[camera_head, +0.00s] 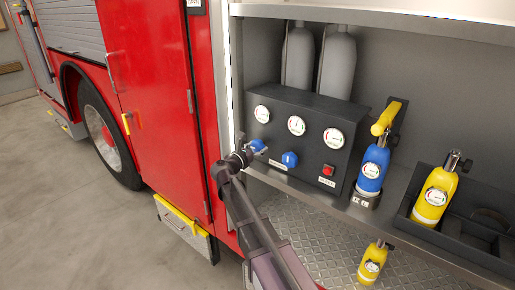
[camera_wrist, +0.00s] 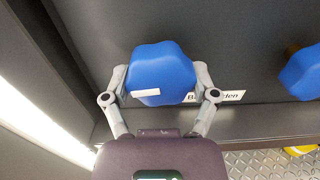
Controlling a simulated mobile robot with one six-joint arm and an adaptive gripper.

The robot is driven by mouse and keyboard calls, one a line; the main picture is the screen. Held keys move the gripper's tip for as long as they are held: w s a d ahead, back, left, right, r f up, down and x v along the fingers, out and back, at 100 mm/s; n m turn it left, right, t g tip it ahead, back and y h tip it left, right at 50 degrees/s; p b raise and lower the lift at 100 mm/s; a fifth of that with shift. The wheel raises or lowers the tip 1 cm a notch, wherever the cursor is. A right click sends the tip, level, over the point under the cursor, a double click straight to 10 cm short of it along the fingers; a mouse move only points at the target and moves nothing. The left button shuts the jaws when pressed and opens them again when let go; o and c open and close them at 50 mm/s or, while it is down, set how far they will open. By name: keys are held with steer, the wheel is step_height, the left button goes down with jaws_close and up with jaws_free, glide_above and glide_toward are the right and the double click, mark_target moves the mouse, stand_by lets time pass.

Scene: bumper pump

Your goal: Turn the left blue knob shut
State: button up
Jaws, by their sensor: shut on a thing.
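The left blue knob (camera_head: 258,145) is on the front of a dark grey panel box (camera_head: 312,111) in the truck's compartment. In the wrist view the left blue knob (camera_wrist: 161,72) fills the middle, with a white mark (camera_wrist: 146,93) on its lower left that lies nearly level. My gripper (camera_head: 248,151) is at this knob. In the wrist view, my gripper (camera_wrist: 161,84) has one finger on each side of it, shut on it. The right blue knob (camera_head: 289,159) is free, its white mark upright. A label below the left knob is partly hidden.
Several round gauges and a red button (camera_head: 328,170) are on the panel. A blue cylinder (camera_head: 371,170) and a yellow cylinder (camera_head: 434,194) stand to the right. Another yellow cylinder (camera_head: 372,262) is lower down. The red truck door (camera_head: 150,110) is left of my arm.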

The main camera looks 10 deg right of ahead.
steer(key=shift+m, duration=0.4)
steer(key=m, duration=0.4)
steer(key=shift+w, duration=0.1)
steer(key=m, duration=0.4)
steer(key=shift+a+r+m, duration=0.1)
steer(key=shift+m, duration=0.3)
steer(key=m, duration=0.9)
steer(key=shift+r+m, duration=0.1)
steer(key=shift+m, duration=0.3)
steer(key=o, duration=1)
steer(key=shift+w, duration=0.1)
